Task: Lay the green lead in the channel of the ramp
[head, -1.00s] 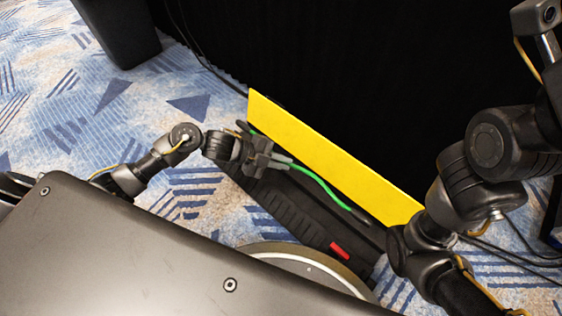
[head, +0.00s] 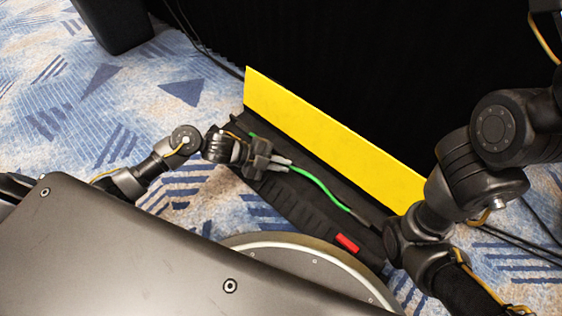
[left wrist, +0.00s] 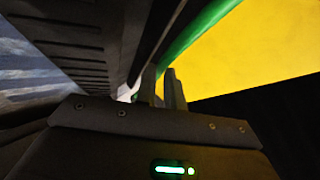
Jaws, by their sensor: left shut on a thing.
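The ramp (head: 285,205) is a long black cable protector on the carpet, with its yellow lid (head: 330,140) standing open along the far side. The green lead (head: 318,184) runs lengthwise along the ramp beside the lid, with a dark end by my right arm. My left gripper (head: 287,165) is shut on the lead near the ramp's left part. In the left wrist view the fingers (left wrist: 166,90) meet at the green lead (left wrist: 197,38), close to the dark channel edge. I cannot tell whether the lead touches the channel floor. My right gripper is not in view.
A red tab (head: 347,243) sits at the ramp's near right end. A tall black curtain (head: 370,70) stands behind the lid. Black cables (head: 515,240) lie on the floor at right. A black block (head: 112,22) stands at upper left. Patterned carpet at left is clear.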

